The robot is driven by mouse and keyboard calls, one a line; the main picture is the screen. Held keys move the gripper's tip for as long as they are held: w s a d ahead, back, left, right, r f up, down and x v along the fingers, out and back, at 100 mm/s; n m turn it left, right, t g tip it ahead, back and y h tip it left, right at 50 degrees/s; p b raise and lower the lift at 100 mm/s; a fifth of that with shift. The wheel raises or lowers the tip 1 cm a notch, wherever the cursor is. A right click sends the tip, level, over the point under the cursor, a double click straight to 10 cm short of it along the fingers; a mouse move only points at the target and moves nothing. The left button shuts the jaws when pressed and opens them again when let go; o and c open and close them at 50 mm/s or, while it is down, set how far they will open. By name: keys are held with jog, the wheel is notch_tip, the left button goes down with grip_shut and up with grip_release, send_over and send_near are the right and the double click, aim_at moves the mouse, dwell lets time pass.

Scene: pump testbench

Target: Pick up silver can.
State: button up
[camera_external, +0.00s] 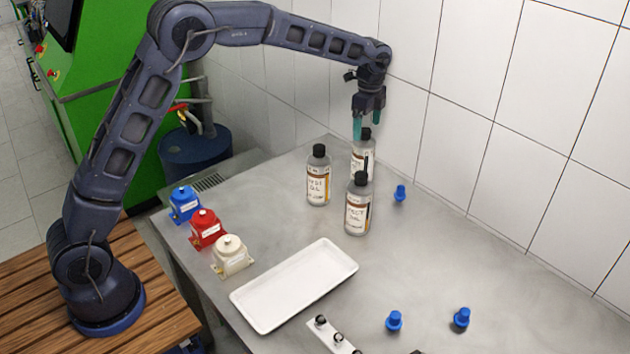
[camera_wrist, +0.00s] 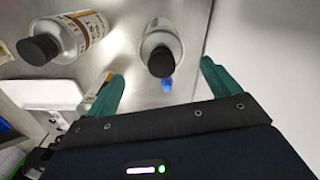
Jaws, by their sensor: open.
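No plain silver can shows. The nearest things are three silver-grey bottles with black caps and white-and-brown labels: a left one (camera_external: 318,186), a front one (camera_external: 357,212) and a back one (camera_external: 362,152) near the wall. My gripper (camera_external: 369,128) points down just above the back bottle, its green fingers apart and empty. In the wrist view, my gripper (camera_wrist: 162,72) has one capped bottle (camera_wrist: 160,45) ahead between its fingertips. A third is partly hidden behind the left finger.
A white tray (camera_external: 268,317) lies front centre on the grey table (camera_external: 440,265). Blue (camera_external: 184,204), red (camera_external: 207,229) and cream (camera_external: 230,256) units line the left edge. Blue knobbed pieces (camera_external: 399,193) (camera_external: 394,321) (camera_external: 461,317) stand right. A tiled wall (camera_external: 455,130) is close behind my gripper.

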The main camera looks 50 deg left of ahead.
aim_at(368, 140)
jog(key=f, duration=0.8)
jog(key=shift+w+a, duration=0.1)
jog(key=shift+a, duration=0.1)
jog(key=c, duration=1.3)
jog(key=shift+c, duration=0.2)
jog(key=shift+r, duration=0.1)
